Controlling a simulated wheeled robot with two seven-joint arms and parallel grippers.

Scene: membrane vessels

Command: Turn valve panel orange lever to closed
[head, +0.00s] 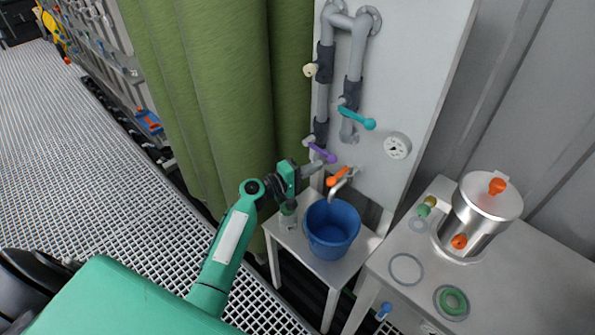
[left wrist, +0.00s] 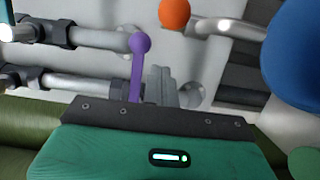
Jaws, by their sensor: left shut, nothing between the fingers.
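The orange lever (head: 338,177) sits on the metal tap low on the white valve panel (head: 425,100). In the left wrist view only its round orange end (left wrist: 174,14) shows at the top edge. A purple lever (head: 323,154) is just above and left of it; it also shows in the left wrist view (left wrist: 137,70), beside my fingers. My left gripper (head: 314,167) is shut and empty, close to the panel, just below the purple lever and left of the orange one. Whether the fingertips touch the panel or the purple lever I cannot tell. My right gripper is out of view.
A blue bucket (head: 332,230) stands below the tap on a small white table. A teal lever (head: 356,119), grey pipes (head: 357,55) and a gauge (head: 397,146) are higher up. A green curtain (head: 215,90) hangs left. A steel vessel (head: 478,215) stands on the right table.

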